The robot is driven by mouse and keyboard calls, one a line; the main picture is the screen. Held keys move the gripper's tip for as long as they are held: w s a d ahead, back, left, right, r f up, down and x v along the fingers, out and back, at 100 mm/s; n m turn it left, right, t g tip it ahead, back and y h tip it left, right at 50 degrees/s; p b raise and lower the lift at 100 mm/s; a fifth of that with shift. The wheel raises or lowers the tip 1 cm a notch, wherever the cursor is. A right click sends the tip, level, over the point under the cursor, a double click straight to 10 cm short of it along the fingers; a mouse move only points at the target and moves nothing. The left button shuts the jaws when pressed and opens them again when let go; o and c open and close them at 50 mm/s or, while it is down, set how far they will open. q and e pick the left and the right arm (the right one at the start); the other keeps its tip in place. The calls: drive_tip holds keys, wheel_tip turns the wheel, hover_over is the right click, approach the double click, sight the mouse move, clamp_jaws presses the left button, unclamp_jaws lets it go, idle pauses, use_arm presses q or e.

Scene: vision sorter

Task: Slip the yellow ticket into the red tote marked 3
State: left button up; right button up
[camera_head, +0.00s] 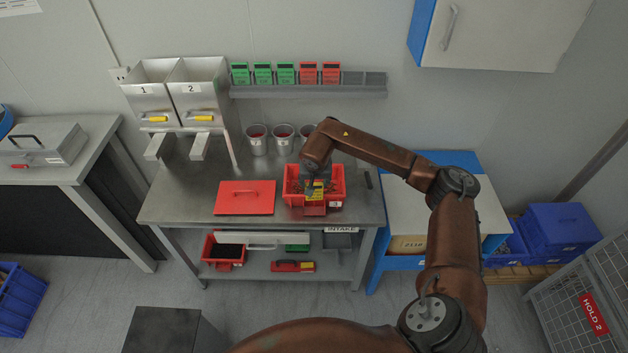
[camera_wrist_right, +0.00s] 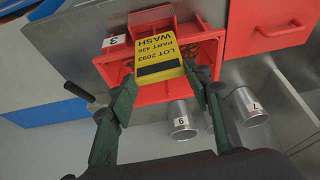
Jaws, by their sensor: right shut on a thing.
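The yellow ticket (camera_wrist_right: 160,50) reads "LOT 2093 PART 436 WASH" and has a dark band along its near edge. My right gripper (camera_wrist_right: 160,74) is shut on it, one finger at each side. The red tote (camera_wrist_right: 110,71) has a white label with a 3 and lies behind the ticket in the wrist view. In the head view, the right gripper (camera_head: 314,184) and the ticket (camera_head: 319,186) are over the tote (camera_head: 340,185). I cannot tell whether the ticket's far edge is below the rim. My left gripper is not in view.
A flat red lid (camera_head: 245,197) with a handle lies left of the tote on the metal bench (camera_head: 180,190). Several metal cups (camera_head: 257,141) stand behind. Metal bins 1 (camera_head: 145,90) and 2 (camera_head: 195,90) and a card rack (camera_head: 310,92) are at the back.

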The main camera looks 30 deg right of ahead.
sight(314, 195)
drive_tip(key=shift+f+b, duration=0.4)
drive_tip(key=shift+f, duration=0.7)
drive_tip(key=shift+f+b, duration=0.7)
drive_tip(key=shift+f, duration=0.15)
drive_tip(key=shift+s+a+g, duration=0.1)
drive_tip(key=shift+s+g, duration=0.1)
drive_tip(key=shift+g, duration=0.1)
drive_tip(key=shift+w+f+b, duration=0.15)
drive_tip(key=shift+f+b, duration=0.05)
drive_tip(key=shift+b, duration=0.1)
idle(0.8)
drive_tip(key=shift+f+b, duration=1)
drive_tip(key=shift+f, duration=0.3)
idle(1.6)
drive_tip(key=o, duration=1)
drive_tip(key=shift+o, duration=0.2)
